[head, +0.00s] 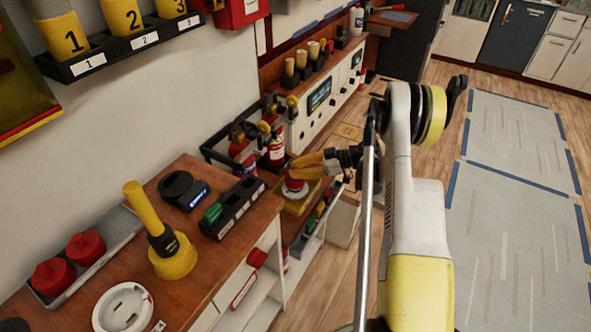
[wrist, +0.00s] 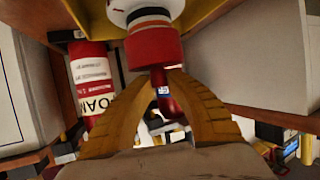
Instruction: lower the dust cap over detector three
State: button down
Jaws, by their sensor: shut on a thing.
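My gripper (head: 293,168) reaches left from the arm, past the end of the wooden bench. In the wrist view its two ridged yellow fingers (wrist: 166,76) are closed around the narrow part of a red piece, which appears to be the dust cap (wrist: 153,48). A white body with a black band (wrist: 148,13), perhaps detector three, adjoins the red piece. I cannot tell whether the cap is seated on it or only close. In the head view the red piece (head: 294,183) shows under the fingers, above a yellow holder (head: 297,204). No number is readable there.
Red fire extinguishers (head: 275,146) stand close behind the gripper; one labelled FOAM (wrist: 90,72) shows in the wrist view. The bench (head: 225,255) holds two red knobbed pieces in a grey tray (head: 110,256), a yellow-handled tool (head: 165,245) and a white disc (head: 122,308). Open floor lies right.

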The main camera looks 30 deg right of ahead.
jog(key=shift+f, duration=1.45)
jog(key=c, duration=1.3)
grip_release()
jog(key=v, duration=1.2)
